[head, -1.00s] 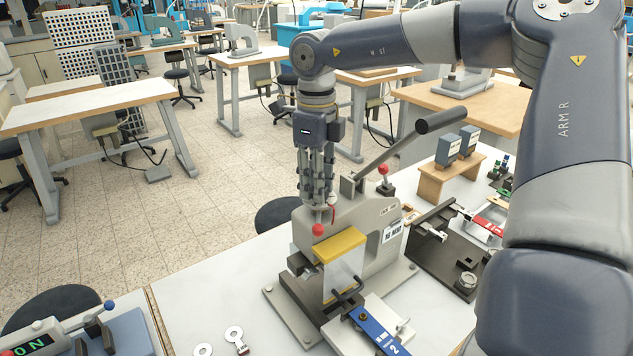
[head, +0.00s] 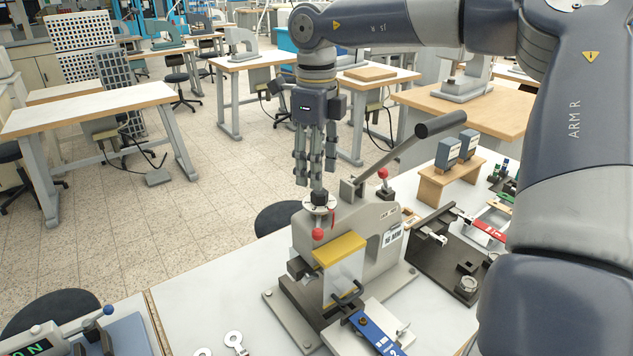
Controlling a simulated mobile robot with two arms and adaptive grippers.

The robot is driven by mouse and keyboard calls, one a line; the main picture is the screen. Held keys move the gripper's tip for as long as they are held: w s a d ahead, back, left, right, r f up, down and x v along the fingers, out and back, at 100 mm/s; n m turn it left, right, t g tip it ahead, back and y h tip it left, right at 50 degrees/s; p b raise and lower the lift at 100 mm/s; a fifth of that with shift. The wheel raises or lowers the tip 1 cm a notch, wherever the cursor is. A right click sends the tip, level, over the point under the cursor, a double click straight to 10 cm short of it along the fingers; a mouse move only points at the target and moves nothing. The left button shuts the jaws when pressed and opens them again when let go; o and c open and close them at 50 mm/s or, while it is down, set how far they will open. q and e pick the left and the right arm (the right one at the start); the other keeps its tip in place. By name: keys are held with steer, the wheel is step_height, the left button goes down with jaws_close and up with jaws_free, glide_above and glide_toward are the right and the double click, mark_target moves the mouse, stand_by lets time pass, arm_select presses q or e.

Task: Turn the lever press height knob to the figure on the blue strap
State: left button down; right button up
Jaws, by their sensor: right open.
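The grey lever press (head: 375,225) stands on the bench with its long black-handled lever (head: 410,148) raised to the right. Its height knob (head: 320,197) is a small dark knob over a pale round dial (head: 308,207) on top of the press, with a red pointer (head: 333,217) beside it. The dial's figures are too small to read. The blue strap (head: 372,332) lies at the press's front; white print shows on it, partly cut off by the frame edge. My right gripper (head: 316,183) points down, open and empty, just above the knob. My left gripper is out of view.
A red ball (head: 318,234) sits just below the dial, and a red-topped lever (head: 383,174) stands behind. A dark fixture with a red strap (head: 488,230) is to the right. Round metal tags (head: 233,339) lie on the bench at front left, where the white top is mostly clear.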

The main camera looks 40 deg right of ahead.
step_height(320, 180, up, 8)
steer(key=shift+f, duration=0.25)
steer(key=shift+a+f, duration=0.1)
stand_by(0.4)
